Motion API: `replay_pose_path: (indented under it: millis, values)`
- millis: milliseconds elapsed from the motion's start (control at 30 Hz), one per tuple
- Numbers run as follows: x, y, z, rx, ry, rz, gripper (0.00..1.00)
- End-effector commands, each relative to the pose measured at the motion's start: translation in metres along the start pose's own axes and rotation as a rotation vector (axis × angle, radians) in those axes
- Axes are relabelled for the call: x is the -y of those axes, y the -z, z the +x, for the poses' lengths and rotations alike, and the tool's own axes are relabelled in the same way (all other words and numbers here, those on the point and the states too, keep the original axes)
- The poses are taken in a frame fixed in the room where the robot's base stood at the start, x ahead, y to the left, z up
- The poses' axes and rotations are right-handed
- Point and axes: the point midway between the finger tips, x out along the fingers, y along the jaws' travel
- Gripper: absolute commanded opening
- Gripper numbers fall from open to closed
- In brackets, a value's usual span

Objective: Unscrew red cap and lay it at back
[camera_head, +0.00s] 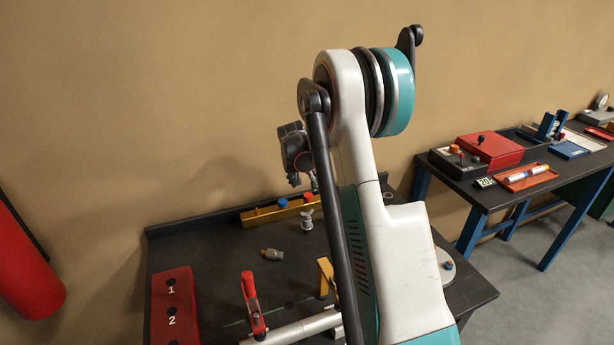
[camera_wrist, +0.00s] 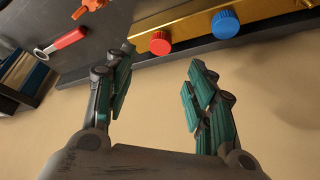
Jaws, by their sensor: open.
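The red cap (camera_head: 307,197) sits at the right part of a brass-coloured block (camera_head: 256,215) along the back edge of the dark bench, beside a blue cap (camera_head: 283,202). In the wrist view the red cap (camera_wrist: 159,43) and blue cap (camera_wrist: 225,23) show on the face of the block (camera_wrist: 190,12). My gripper (camera_wrist: 161,62) is open and empty. Its two teal-padded fingers are spread, and the red cap appears between and beyond the tips, nearer the left finger. No contact shows. In the head view my gripper hangs above the block, partly hidden by my arm.
A small valve-like fitting (camera_head: 307,220) stands just in front of the block. A metal fitting (camera_head: 272,254), a red lever (camera_head: 253,305) and a red numbered panel (camera_head: 172,302) are on the bench. The wall is close behind. Bench space left of the metal fitting is clear.

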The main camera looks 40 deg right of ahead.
Motion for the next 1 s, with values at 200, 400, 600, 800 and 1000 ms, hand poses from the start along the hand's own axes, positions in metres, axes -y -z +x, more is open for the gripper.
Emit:
replay_pose_path:
  millis: [200, 400, 600, 800, 1000]
  values:
    - [0.0, -0.001, 0.039, 0.0, 0.0, 0.001, 0.5]
    - [0.0, -0.002, 0.075, 0.0, 0.0, 0.001, 0.5]
    - [0.0, -0.001, 0.092, 0.0, 0.0, 0.0, 0.5]
    - [0.0, 0.0, 0.093, 0.0, 0.0, 0.0, 0.5]
    - [0.0, 0.0, 0.093, 0.0, 0.0, 0.0, 0.32]
